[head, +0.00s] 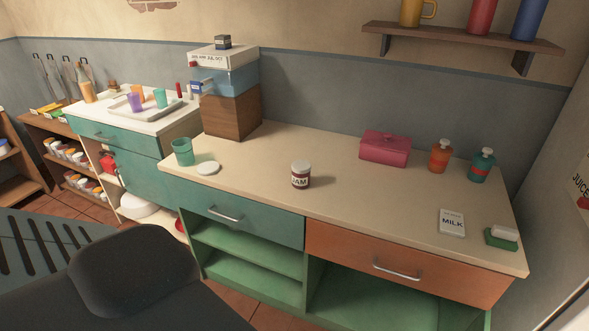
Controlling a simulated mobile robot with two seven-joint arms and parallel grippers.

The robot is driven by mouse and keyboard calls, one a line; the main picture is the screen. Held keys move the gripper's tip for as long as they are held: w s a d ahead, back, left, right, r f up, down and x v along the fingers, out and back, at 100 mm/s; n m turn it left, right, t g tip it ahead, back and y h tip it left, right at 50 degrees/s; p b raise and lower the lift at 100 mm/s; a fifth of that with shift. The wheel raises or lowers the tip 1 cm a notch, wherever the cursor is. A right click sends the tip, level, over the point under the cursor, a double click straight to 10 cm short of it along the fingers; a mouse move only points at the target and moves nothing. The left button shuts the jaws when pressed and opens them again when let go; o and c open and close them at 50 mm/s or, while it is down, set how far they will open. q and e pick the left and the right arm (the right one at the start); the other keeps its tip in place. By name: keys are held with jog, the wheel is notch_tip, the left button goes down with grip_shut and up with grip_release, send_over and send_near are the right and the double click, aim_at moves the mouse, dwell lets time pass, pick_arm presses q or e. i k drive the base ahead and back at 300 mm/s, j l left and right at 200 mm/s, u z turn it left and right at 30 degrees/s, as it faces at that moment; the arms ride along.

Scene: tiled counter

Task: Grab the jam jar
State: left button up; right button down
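The jam jar (300,175) stands upright on the beige counter (345,199), near the middle. It has a dark red lid and a white label reading JAM. Nothing touches it. Neither of my grippers shows in the head view.
A green cup (183,152) and a white round lid (208,168) lie left of the jar. A wooden block stand (232,111) is behind them. Counter around the jar is clear.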

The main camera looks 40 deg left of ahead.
aim_at(301, 169)
jog(key=i+j, duration=0.1)
jog(key=j, duration=0.8)
jog(key=i+j, duration=0.15)
jog(key=j, duration=0.3)
jog(key=i+j, duration=0.1)
jog(key=j, duration=0.35)
